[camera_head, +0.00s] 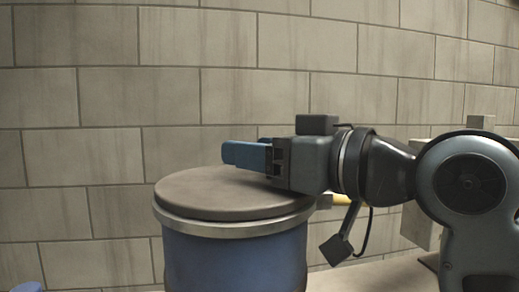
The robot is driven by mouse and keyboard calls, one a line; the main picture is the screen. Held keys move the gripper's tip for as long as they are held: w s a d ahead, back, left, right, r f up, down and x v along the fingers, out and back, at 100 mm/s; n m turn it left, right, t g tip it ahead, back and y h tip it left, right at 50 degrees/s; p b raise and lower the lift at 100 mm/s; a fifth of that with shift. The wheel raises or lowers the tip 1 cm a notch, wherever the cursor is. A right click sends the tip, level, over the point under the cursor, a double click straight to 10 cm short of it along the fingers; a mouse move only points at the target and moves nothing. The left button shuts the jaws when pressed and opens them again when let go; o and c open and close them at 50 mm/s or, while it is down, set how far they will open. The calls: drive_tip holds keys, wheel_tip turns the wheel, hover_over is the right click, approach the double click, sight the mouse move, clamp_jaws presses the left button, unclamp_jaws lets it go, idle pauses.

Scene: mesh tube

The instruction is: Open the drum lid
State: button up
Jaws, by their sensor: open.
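The drum (235,262) is a blue cylinder with a light metal rim band near its top. Its lid (200,192) is a flat grey-brown disc lying level on top. My gripper (235,154) reaches in from the right with its blue fingers above the lid, pointing left. The fingers overlap in this view, so the gap between them barely shows; I see nothing held in them. The wrist hides the right rear part of the lid, and I cannot tell whether it touches the lid.
A wall of grey blocks (100,100) stands behind the drum. A pale surface (375,275) lies at the lower right. A small yellow piece (341,199) shows beneath my wrist. A blue object (27,287) is cut off at the bottom left.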

clamp_jaws()
idle(0.4)
